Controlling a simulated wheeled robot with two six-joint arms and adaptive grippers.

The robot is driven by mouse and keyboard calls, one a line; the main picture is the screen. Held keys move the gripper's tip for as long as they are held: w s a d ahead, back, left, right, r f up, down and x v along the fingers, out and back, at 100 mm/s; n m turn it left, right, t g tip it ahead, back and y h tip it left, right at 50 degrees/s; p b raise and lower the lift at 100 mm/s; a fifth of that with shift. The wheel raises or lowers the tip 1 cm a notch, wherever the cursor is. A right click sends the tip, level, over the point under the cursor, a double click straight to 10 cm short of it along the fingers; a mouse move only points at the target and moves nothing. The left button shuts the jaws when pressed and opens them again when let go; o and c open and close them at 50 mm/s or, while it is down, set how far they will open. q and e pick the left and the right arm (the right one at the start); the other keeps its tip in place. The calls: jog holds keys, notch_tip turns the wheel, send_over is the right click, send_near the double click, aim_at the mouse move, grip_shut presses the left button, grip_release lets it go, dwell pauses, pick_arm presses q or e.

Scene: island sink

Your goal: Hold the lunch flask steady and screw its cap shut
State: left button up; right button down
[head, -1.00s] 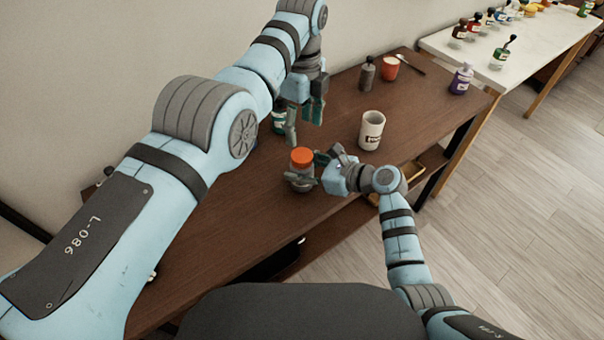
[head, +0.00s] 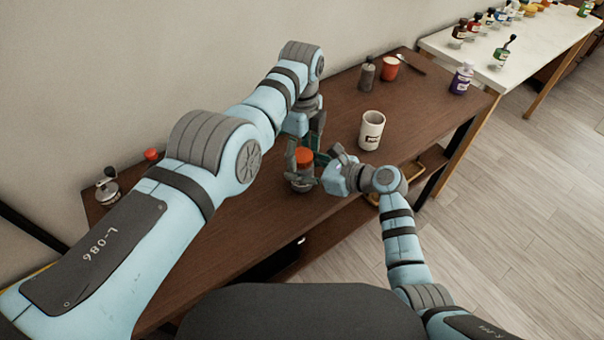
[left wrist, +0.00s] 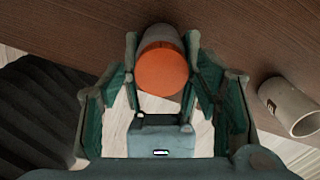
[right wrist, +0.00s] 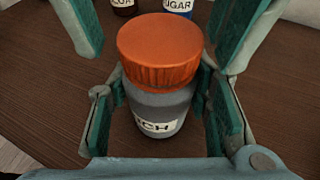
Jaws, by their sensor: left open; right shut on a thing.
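The lunch flask is a grey jar with a white label, upright on the brown table; its body (right wrist: 160,112) shows best in the right wrist view. An orange ribbed cap (right wrist: 160,52) sits on its top; whether it is fully seated I cannot tell. The cap also shows in the head view (head: 304,155) and left wrist view (left wrist: 162,72). My right gripper (right wrist: 160,95) is shut on the flask's body from the side. My left gripper (head: 305,150) is above the flask, open, with its fingers on either side of the cap (left wrist: 162,45).
A red cup (head: 390,68) and a dark bottle (head: 366,76) stand farther back, a purple bottle (head: 461,78) at the far right. A grinder (head: 107,187) stands at the left end.

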pick_arm(q)
jog(key=c, duration=1.2)
jog(key=m, duration=1.3)
jog(key=o, duration=1.3)
jog(key=shift+a, duration=0.1)
jog(key=shift+r, duration=2.25)
